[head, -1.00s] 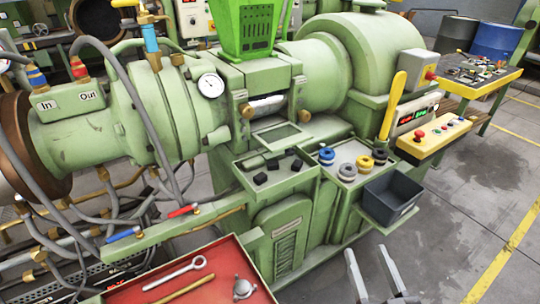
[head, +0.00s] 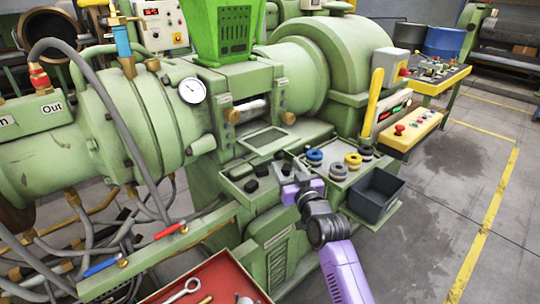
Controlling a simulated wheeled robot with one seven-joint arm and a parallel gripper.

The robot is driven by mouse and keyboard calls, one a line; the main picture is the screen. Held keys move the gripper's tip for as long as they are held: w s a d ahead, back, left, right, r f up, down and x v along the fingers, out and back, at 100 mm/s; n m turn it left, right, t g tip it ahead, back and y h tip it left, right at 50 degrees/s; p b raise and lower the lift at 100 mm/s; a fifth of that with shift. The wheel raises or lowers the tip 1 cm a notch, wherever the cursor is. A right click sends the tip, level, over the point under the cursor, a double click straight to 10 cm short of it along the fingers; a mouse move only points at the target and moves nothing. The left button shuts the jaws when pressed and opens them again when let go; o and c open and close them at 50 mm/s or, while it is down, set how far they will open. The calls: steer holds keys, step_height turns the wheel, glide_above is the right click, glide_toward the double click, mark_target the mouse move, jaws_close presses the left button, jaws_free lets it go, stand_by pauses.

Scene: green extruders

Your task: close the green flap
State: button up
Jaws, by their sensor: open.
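The green flap (head: 268,139) is in the middle of the head view. It is a panel with a darker inset, folded out below the opening (head: 250,112) in the green extruder, where a silver roller shows. The opening is uncovered. My gripper (head: 291,177) is at the end of my purple and grey arm, in front of the machine and lower right of the flap. It is open and appears empty. It is apart from the flap and over or near the edge of the tray with black pieces; its exact height is unclear.
A green tray with black pieces (head: 262,171) and a shelf with blue and yellow rings (head: 338,171) sit below the flap. A dark grey bin (head: 376,195) and a yellow lever (head: 373,102) stand to the right. A red tray (head: 225,278) is at front left. Floor at right is clear.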

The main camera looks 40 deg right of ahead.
mark_target(281, 157)
steer(key=x, duration=0.7)
steer(key=shift+w, duration=0.15)
jaws_close()
stand_by(1.2)
